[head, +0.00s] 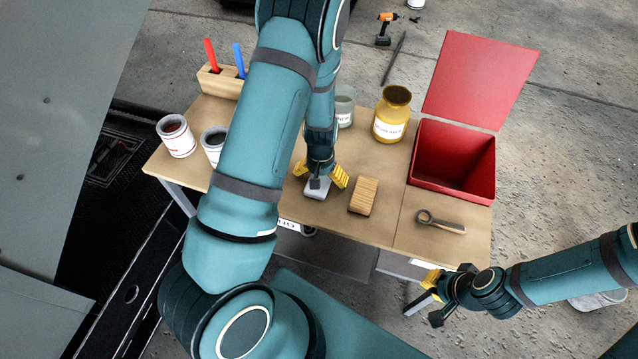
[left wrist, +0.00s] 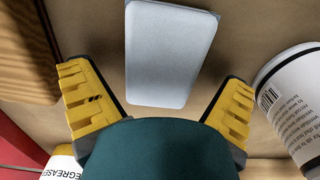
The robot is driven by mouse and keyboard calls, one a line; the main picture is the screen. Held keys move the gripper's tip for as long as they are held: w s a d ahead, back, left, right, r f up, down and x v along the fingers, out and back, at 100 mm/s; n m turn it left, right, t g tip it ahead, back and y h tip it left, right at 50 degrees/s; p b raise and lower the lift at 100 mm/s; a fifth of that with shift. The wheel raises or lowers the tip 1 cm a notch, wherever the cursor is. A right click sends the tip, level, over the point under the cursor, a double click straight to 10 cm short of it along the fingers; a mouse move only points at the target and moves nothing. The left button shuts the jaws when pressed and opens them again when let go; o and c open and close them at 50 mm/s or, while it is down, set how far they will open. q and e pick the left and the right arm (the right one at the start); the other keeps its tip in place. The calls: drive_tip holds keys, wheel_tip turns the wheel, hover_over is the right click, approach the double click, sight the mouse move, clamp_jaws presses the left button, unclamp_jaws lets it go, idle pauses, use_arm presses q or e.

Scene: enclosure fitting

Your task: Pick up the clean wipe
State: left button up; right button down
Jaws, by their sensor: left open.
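The clean wipe, a white-grey pad with rounded corners (head: 317,189), lies flat on the wooden bench top near its front edge. In the left wrist view the wipe (left wrist: 170,50) lies between and beyond the two yellow fingers, apart from both. My left gripper (head: 321,177) is open, pointing down just above the wipe, and partly hides it in the head view. My right gripper (head: 430,289) hangs low beyond the front right edge of the bench, away from the wipe; its jaw gap is unclear.
A wooden block (head: 363,196) lies close right of the wipe. A wrench (head: 440,222), an open red box (head: 453,185) and a yellow jar (head: 391,115) stand further right. Two cans, one at far left (head: 176,136), and a wooden holder (head: 217,82) stand left.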

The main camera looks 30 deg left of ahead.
use_arm(q)
drive_tip(key=c, duration=1)
drive_tip(key=shift+r, duration=0.1)
wheel_tip(320, 180, up, 10)
drive_tip(key=p, duration=0.2)
drive_tip(key=shift+p, duration=0.35)
drive_tip(key=o, duration=0.3)
drive_tip(key=c, duration=0.4)
